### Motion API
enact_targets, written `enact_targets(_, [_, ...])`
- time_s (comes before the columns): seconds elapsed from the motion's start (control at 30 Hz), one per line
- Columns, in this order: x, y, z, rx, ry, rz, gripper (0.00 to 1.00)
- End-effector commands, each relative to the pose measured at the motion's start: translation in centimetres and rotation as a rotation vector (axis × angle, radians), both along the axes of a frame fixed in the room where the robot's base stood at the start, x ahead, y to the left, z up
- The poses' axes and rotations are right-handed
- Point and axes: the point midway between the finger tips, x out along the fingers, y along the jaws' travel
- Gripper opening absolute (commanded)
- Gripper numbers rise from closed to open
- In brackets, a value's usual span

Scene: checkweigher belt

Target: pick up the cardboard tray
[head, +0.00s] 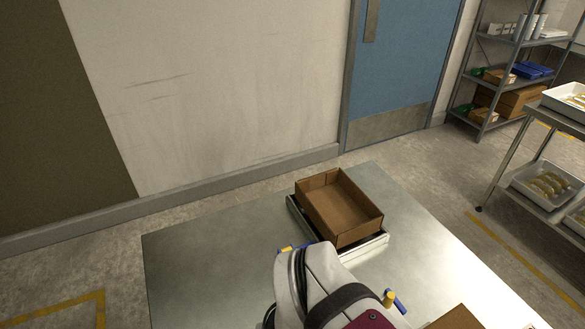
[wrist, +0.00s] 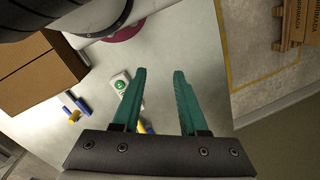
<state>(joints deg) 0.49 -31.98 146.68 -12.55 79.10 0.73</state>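The cardboard tray (head: 340,208) is brown, open-topped and empty. In the head view it sits upright but turned at an angle, on a low metal platform (head: 372,247) on the steel table. My gripper (wrist: 159,72) shows in the wrist view with two teal fingers apart and nothing between them. It is over the table, near its edge. In the head view my arm is in front of the tray, and my fingers are hidden. The tray is not clearly seen in the wrist view.
The steel table (head: 215,262) is clear left of the tray. A cardboard box (wrist: 45,62) lies at the wrist view's left. A green-and-white button unit (wrist: 121,86) and blue-and-yellow pieces (wrist: 75,110) are near my fingers. A wheeled rack (head: 520,150) with white bins stands right.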

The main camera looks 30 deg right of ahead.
Motion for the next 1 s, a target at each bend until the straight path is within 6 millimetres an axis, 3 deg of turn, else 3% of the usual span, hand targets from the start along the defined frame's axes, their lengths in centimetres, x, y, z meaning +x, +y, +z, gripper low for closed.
enact_targets(0.3, [0.7, 0.4, 0.0, 0.043, 0.022, -0.07, 0.44])
enact_targets(0.37, [2.5, 1.0, 0.0, 0.142, 0.063, -0.229, 0.44])
enact_targets(0.47, [9.2, 0.0, 0.2, 0.421, 0.128, -0.696, 0.44])
enact_targets(0.5, [12.5, -2.0, 0.1, 0.548, 0.136, -0.917, 0.44])
enact_targets(0.57, [17.1, -7.0, -0.5, 0.737, 0.127, -1.252, 0.44])
enact_targets(0.6, [19.3, -11.3, -1.2, 0.855, 0.107, -1.464, 0.44])
enact_targets(0.7, [21.1, -21.3, -3.3, 1.08, 0.041, -1.871, 0.44])
enact_targets(0.77, [20.8, -25.2, -4.4, 1.162, 0.007, -2.019, 0.44])
enact_targets(0.8, [20.5, -26.9, -4.9, 1.199, -0.009, -2.084, 0.44])
enact_targets(0.87, [20.5, -28.4, -5.4, 1.229, -0.024, -2.136, 0.44])
enact_targets(1.0, [23.1, -28.1, -7.1, 1.238, -0.025, -2.152, 0.44])
